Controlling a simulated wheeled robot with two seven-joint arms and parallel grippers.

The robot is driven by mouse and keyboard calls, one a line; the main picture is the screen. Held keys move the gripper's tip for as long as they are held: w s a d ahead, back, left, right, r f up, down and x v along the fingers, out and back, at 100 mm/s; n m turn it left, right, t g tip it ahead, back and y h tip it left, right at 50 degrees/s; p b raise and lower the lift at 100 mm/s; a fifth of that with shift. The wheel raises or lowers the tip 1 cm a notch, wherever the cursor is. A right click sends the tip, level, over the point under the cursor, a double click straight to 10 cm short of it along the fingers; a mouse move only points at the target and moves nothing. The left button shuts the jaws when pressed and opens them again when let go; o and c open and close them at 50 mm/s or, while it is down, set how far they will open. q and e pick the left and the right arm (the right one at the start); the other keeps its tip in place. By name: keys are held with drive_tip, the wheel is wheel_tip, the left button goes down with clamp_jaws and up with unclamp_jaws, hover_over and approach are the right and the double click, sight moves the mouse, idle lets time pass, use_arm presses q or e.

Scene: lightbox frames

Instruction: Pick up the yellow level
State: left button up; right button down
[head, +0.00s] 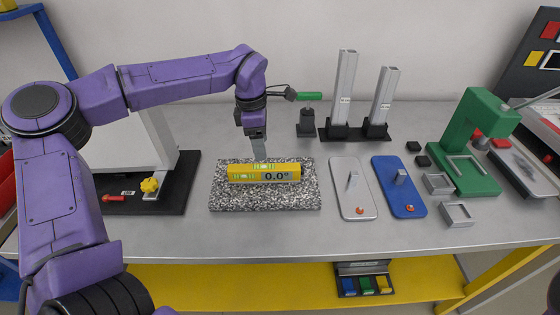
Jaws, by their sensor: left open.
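The yellow level (238,177) lies lengthwise on a speckled granite slab (230,202) on the grey bench. It has green vials and a display reading 0.0°. My left gripper (259,157) points down just above and behind the middle of the level's top edge. It is open, and nothing shows held in it. The fingers appear nearly edge-on, so the gap between them is hard to see. I cannot tell whether the fingertips touch the level. My right gripper does not show.
A silver plate (349,200) and blue plate (398,200) lie right of the slab. A yellow knob (149,185) is left. The front bench strip is clear.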

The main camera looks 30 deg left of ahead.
sight(266, 166)
use_arm(q)
drive_tip(key=shift+w+f, duration=0.3)
drive_tip(key=shift+f, duration=0.5)
drive_tip(key=shift+s+d+f+p, duration=0.15)
drive_tip(key=shift+s+f, duration=0.2)
drive_tip(key=shift+f, duration=0.15)
drive_tip(key=shift+s+d+f+p, duration=0.1)
drive_tip(key=shift+s+f+p, duration=0.05)
drive_tip(key=shift+s+f, duration=0.3)
drive_tip(key=shift+d+f, duration=0.1)
drive_tip(key=shift+f, duration=0.3)
drive_tip(key=f, duration=0.1)
drive_tip(key=w+f+p, duration=0.1)
drive_tip(key=f, duration=0.3)
drive_tip(key=shift+w+d, duration=0.15)
drive_tip(key=shift+d, duration=0.15)
drive_tip(key=shift+f, duration=0.2)
drive_tip(key=shift+s+a+r, duration=0.1)
drive_tip(key=shift+s, duration=0.2)
drive_tip(key=shift+w, duration=0.1)
clamp_jaws()
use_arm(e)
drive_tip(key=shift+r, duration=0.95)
